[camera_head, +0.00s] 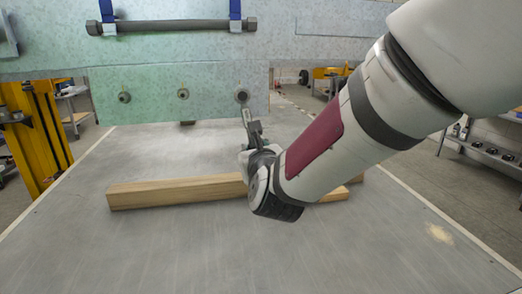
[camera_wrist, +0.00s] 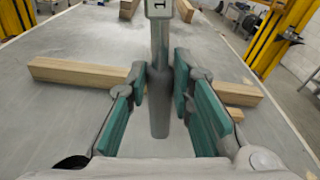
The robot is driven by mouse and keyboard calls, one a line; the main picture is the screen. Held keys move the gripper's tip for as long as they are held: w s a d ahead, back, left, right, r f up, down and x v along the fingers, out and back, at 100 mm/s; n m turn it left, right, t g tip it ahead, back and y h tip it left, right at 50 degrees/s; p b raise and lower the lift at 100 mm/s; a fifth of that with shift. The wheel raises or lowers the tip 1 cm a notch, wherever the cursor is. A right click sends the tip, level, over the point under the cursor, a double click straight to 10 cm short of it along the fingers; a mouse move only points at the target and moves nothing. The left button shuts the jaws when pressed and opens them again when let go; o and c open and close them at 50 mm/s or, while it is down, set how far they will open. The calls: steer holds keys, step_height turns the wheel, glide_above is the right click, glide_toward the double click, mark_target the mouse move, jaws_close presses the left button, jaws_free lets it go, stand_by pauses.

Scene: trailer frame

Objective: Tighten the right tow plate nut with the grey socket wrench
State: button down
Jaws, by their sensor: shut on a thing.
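The green tow plate (camera_head: 150,80) hangs from the trailer frame and carries a row of three nuts. The right tow plate nut (camera_head: 242,95) is near the plate's right edge. My gripper (camera_head: 254,130) is just below it. The grey socket wrench (camera_head: 246,117) rises from my gripper to this nut; I cannot tell whether its socket is seated on the nut. In the wrist view my gripper's teal fingers (camera_wrist: 160,82) are shut on the wrench handle (camera_wrist: 159,118), which runs upright between them.
The left nut (camera_head: 124,97) and middle nut (camera_head: 183,94) are on the same plate. A dark bar (camera_head: 170,27) hangs in blue straps above. A wooden beam (camera_head: 150,194) lies on the grey platform (camera_head: 130,250) below my gripper. A yellow post (camera_head: 38,135) stands at left.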

steer(key=shift+a, duration=0.3)
steer(key=shift+s+a+m+y+b, duration=0.15)
steer(key=shift+s+a+m+b, duration=0.05)
steer(key=shift+a+m+b, duration=0.35)
steer(key=shift+s+a+m+y+b, duration=0.15)
steer(key=shift+a+m+b, duration=0.3)
steer(key=shift+b, duration=0.1)
steer(key=shift+d, duration=0.15)
steer(key=w+d+r+n+h+b, duration=0.1)
steer(key=d+r+n, duration=0.2)
steer(key=d+n, duration=0.2)
steer(key=w+d+r+n+t+b, duration=0.1)
steer(key=w+d+r+n+b, duration=0.1)
steer(key=d+n, duration=0.3)
steer(key=shift+d+r+n+h, duration=0.3)
steer(key=shift+r+n+h, duration=0.1)
steer(key=shift+r+n, duration=0.15)
